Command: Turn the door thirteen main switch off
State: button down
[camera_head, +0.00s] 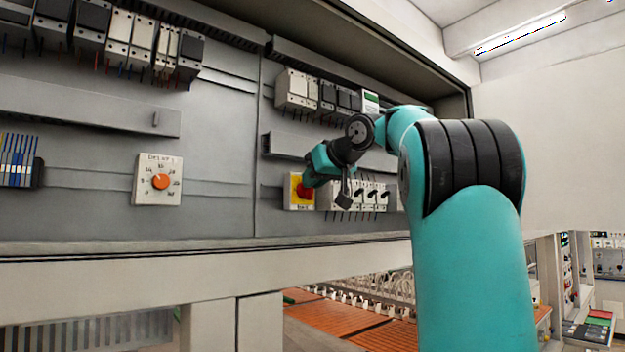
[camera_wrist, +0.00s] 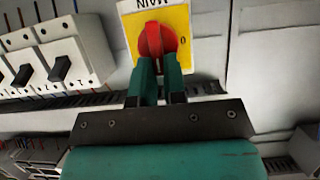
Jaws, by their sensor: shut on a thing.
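The main switch is a red rotary knob (camera_wrist: 157,41) on a yellow plate (camera_wrist: 178,18). In the wrist view the plate appears upside down, with "MAIN" at the top edge and a "0" to the right of the knob. My gripper (camera_wrist: 158,62) is shut on the red knob, one green finger on each side of its lower part. In the head view the yellow plate (camera_head: 293,203) sits low in the open cabinet, and my gripper (camera_head: 308,183) reaches it from the right, partly covering the knob. The door number cannot be read.
A row of breakers (camera_head: 362,195) with black toggles stands right beside the switch; they also show in the wrist view (camera_wrist: 50,60). A dial with an orange knob (camera_head: 160,182) is further left. Contactors (camera_head: 297,90) and a rail (camera_head: 290,146) are above.

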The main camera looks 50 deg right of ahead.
aim_at(302, 189)
jog(key=n+h+b, duration=0.1)
jog(key=n+b, duration=0.1)
jog(key=b, duration=0.3)
jog(key=a+f+n+h+b, duration=0.1)
jog(key=n+h+b, duration=0.1)
jog(key=b, duration=0.3)
jog(key=a+n+h+b, duration=0.1)
jog(key=n+h+b, duration=0.1)
jog(key=n+b, duration=0.2)
jog(key=shift+w+a+f+b, duration=0.1)
jog(key=shift+w+f+b, duration=0.25)
jog(key=shift+b, duration=0.7)
jog(key=n+b, duration=0.1)
jog(key=n+h+b, duration=0.1)
jog(key=shift+a+f+n+t, duration=0.1)
jog(key=shift+f+n+t, duration=0.15)
jog(key=shift+n+t, duration=0.05)
jog(key=shift+f+n+t+h+b, duration=0.2)
jog(key=shift+n+t+h+b, duration=0.2)
jog(key=shift+n+h+b, duration=0.65)
jog(key=shift+n+y, duration=0.35)
jog(key=shift+n, duration=0.1)
jog(key=c, duration=1.2)
grip_release()
